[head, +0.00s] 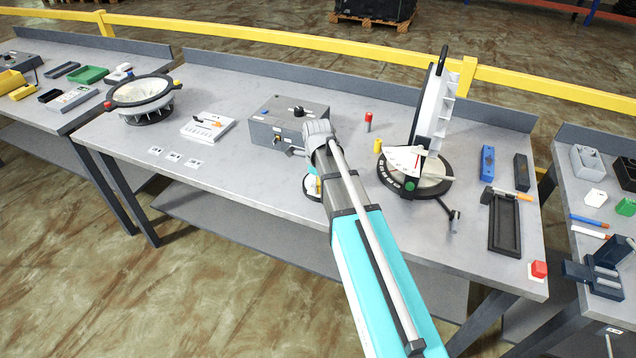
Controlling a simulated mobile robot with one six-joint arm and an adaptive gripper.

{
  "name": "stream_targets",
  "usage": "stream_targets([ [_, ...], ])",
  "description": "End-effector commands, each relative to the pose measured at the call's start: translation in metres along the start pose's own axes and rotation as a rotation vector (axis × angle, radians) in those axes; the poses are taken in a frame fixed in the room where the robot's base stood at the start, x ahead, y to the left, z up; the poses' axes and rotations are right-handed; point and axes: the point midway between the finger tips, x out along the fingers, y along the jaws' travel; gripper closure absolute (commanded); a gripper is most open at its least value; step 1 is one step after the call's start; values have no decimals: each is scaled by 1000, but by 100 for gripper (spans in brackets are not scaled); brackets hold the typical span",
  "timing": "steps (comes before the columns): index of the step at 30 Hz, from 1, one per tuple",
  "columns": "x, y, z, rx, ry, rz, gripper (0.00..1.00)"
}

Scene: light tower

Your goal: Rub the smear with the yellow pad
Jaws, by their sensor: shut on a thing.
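My arm reaches over the middle of the workbench, and its grey wrist housing (318,133) is bent down beside the grey control box. My gripper is hidden behind the arm, so its jaws and anything in them do not show. Left of the forearm, low on the bench, part of a round pale disc with a dark rim (311,192) shows, with a small yellow patch (318,185) at its edge. I cannot tell whether that patch is the yellow pad. I cannot make out the smear.
The grey control box (275,128) stands just left of my wrist. A white upright panel (432,105) and a round dial base (410,180) stand to the right, near a small yellow cylinder (377,146). A black tray (504,222) lies further right. The bench's front left is mostly clear.

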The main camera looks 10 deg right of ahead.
Motion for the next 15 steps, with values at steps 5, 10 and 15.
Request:
stream_targets([
  [5, -4, 0, 0, 0, 0, 0, 80],
  [10, -15, 0, 0, 0, 0, 0, 80],
  [15, -28, 0, 0, 0, 0, 0, 80],
])
